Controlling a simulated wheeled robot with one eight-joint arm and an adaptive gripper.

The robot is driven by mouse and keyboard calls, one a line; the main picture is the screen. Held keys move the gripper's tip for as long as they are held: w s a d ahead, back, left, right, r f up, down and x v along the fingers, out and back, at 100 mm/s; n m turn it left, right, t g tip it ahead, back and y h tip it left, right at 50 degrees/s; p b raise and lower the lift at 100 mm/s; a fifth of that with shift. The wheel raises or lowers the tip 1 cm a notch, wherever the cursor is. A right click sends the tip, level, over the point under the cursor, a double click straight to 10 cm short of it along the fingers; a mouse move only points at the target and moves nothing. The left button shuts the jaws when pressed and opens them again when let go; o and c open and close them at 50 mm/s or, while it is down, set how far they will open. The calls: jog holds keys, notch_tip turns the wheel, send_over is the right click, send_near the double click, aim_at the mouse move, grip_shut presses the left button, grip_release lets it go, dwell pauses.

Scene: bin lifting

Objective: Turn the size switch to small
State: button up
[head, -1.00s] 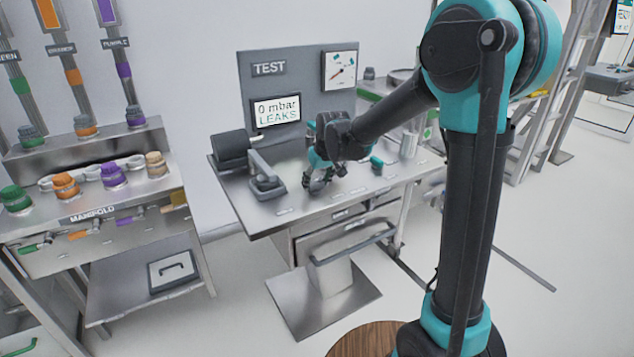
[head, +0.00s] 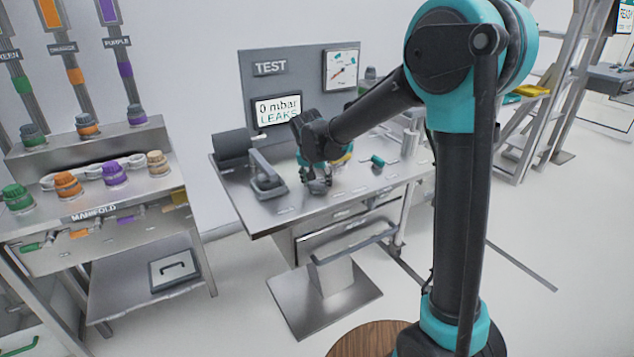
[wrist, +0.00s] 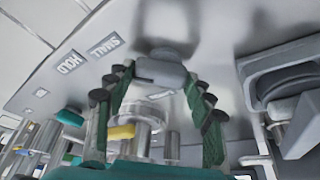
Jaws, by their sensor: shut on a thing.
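A grey knob (wrist: 160,73), which looks like the size switch, sits between the fingertips of my gripper (wrist: 158,80) in the wrist view. The green-and-black fingers are closed against its two sides. I cannot tell which setting the knob points to.
A grey clamp-like fixture (head: 266,178) stands close left of my gripper. A teal-handled part (head: 378,161) lies to the right. The screen (head: 277,111) behind reads 0 mbar LEAKS. The manifold bench (head: 95,205) with coloured caps is farther left.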

dwell(0.3)
jog(key=o, duration=1.2)
jog(key=shift+c, duration=0.2)
jog(key=shift+r, duration=0.1)
jog(key=v, duration=1.1)
jog(key=shift+s+r, duration=0.15)
jog(key=shift+r, duration=0.2)
jog(key=shift+a, duration=0.15)
